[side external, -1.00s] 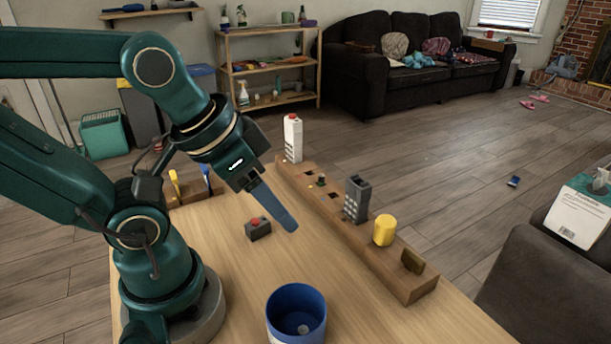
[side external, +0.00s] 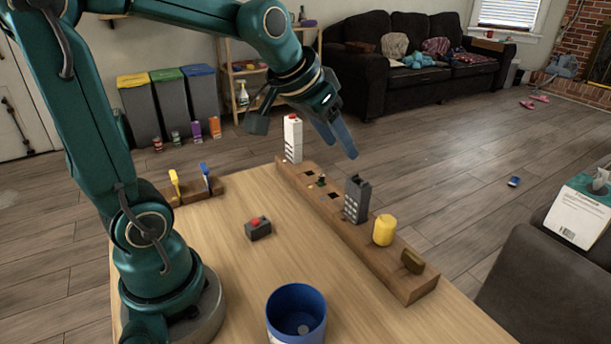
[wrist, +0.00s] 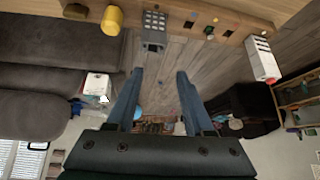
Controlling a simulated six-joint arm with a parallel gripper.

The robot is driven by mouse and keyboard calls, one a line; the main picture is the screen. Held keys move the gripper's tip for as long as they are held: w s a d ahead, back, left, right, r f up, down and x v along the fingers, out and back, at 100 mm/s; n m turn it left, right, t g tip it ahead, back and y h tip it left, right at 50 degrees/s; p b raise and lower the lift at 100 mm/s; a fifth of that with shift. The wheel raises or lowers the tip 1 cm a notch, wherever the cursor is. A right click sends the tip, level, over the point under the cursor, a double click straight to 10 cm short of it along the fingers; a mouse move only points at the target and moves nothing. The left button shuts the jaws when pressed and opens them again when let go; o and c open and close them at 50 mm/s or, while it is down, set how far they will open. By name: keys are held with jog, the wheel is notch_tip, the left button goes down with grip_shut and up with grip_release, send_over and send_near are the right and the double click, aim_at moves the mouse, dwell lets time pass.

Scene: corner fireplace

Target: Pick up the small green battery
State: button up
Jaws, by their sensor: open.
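A small green piece (side external: 321,181), which looks like the battery, sits low in a wooden rack (side external: 385,268) between the white carton and the grey keypad device. It is tiny; its shape is hard to tell. In the wrist view the green piece (wrist: 209,31) is at the top, right of centre, beyond and to the right of my fingertips. My gripper (side external: 347,150) is raised above the rack, over its far side, tilted downward. In the wrist view its blue fingers (wrist: 160,73) are apart with nothing between them.
The rack also holds a white carton (side external: 293,140), a grey keypad device (side external: 356,200), a yellow cylinder (side external: 384,231), a brown-olive piece (side external: 412,262) and dark empty slots. A red-buttoned box (side external: 258,229) and a blue cup (side external: 296,312) stand on the table.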

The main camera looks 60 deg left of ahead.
jog(key=w+a+f+n+g, duration=0.1)
jog(key=w+a+f+n, duration=0.1)
jog(key=w+a+f, duration=0.35)
jog(key=n+g, duration=0.1)
jog(key=g, duration=0.1)
send_over(321, 174)
jog(key=s, duration=0.2)
jog(key=shift+y, duration=0.3)
jog(key=f, duration=0.4)
jog(key=shift+d+f, duration=0.2)
jog(key=shift+d, duration=0.15)
jog(key=shift+x, duration=2.3)
jog(key=shift+w+t, duration=0.1)
jog(key=shift+t, duration=0.2)
grip_shut()
